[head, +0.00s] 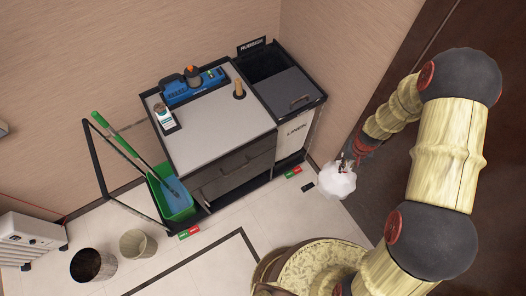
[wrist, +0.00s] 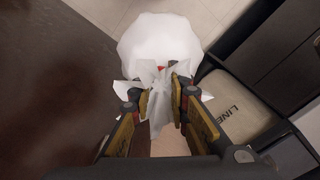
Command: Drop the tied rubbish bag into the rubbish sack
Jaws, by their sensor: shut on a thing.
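The tied rubbish bag (head: 338,184) is white and round. It hangs from my gripper (head: 346,162), to the right of the cart and apart from it. In the wrist view my gripper (wrist: 158,97) is shut on the bag's gathered neck, and the full part of the bag (wrist: 157,40) lies beyond the fingertips. The rubbish sack (head: 262,64) appears as a dark open compartment at the cart's back right, below a sign reading RUBBISH (head: 251,46). Its inside is too dark to make out.
A dark lid with a handle (head: 292,91) covers the compartment marked LINEN, in front of the sack. The cart top (head: 215,130) carries a blue caddy (head: 194,87) and a bottle. A green mop bucket (head: 174,197) and two bins stand left. A brown door is at right.

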